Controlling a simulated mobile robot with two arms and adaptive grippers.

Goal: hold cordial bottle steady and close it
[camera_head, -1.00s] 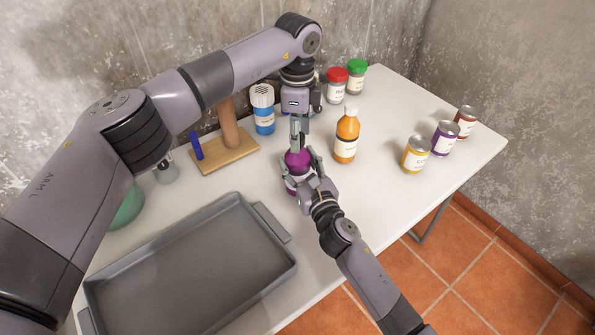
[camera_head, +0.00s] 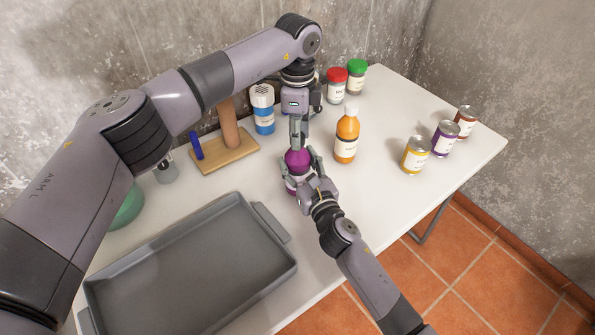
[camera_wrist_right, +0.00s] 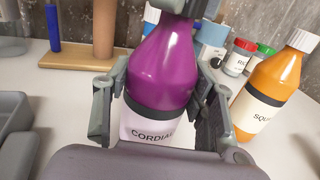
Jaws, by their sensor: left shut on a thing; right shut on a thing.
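The purple cordial bottle (camera_head: 297,160) stands upright on the white table, with a white label reading CORDIAL. It also shows in the right wrist view (camera_wrist_right: 165,68). My right gripper (camera_head: 302,182) is shut around the bottle's body from the front, one finger on each side (camera_wrist_right: 160,115). My left gripper (camera_head: 298,142) points down from above and is shut at the bottle's top.
An orange squash bottle (camera_head: 347,137) stands close on the right. Behind are a blue container (camera_head: 263,112), red-lidded jar (camera_head: 337,86) and green-lidded jar (camera_head: 356,77). Several cans (camera_head: 415,155) stand at right. A grey tray (camera_head: 275,222) fills the front left; a wooden stand (camera_head: 238,155) is behind it.

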